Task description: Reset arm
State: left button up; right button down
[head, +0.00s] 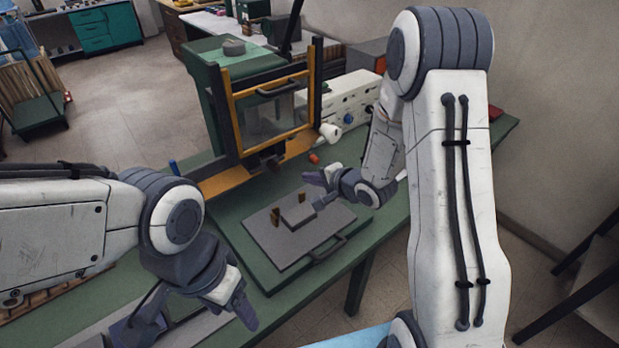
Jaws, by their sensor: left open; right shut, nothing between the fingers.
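My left gripper (205,322) is at the lower left. My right gripper (317,188) is above the back right of a grey plate (285,246) on the bench. Its fingers are shut and empty. A small grey block (297,216) sits on the plate beside two brass-coloured pieces, close to the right gripper. I cannot tell whether the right gripper touches the block.
A green press with a yellow-framed window (272,108) stands behind the plate. A white control box (352,98) is to its right. The plate has a dark handle (328,250) at its front right. The green bench (375,243) has clear room at its right edge.

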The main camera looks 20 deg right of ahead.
jog(key=s+a+r+n+g+h, duration=0.3)
jog(key=s+a+r+n+g, duration=0.15)
jog(key=s+a+n, duration=0.5)
jog(key=s+r+n+g, duration=0.1)
jog(key=s+n+g, duration=0.2)
jog(key=s, duration=0.9)
jog(key=s+a+r+n+g+h+b, duration=0.1)
jog(key=s+r+n+g, duration=0.1)
jog(key=s+n, duration=0.5)
jog(key=s+g, duration=0.1)
jog(key=s, duration=0.4)
jog(key=shift+a+r+n, duration=0.15)
jog(key=shift+n, duration=0.2)
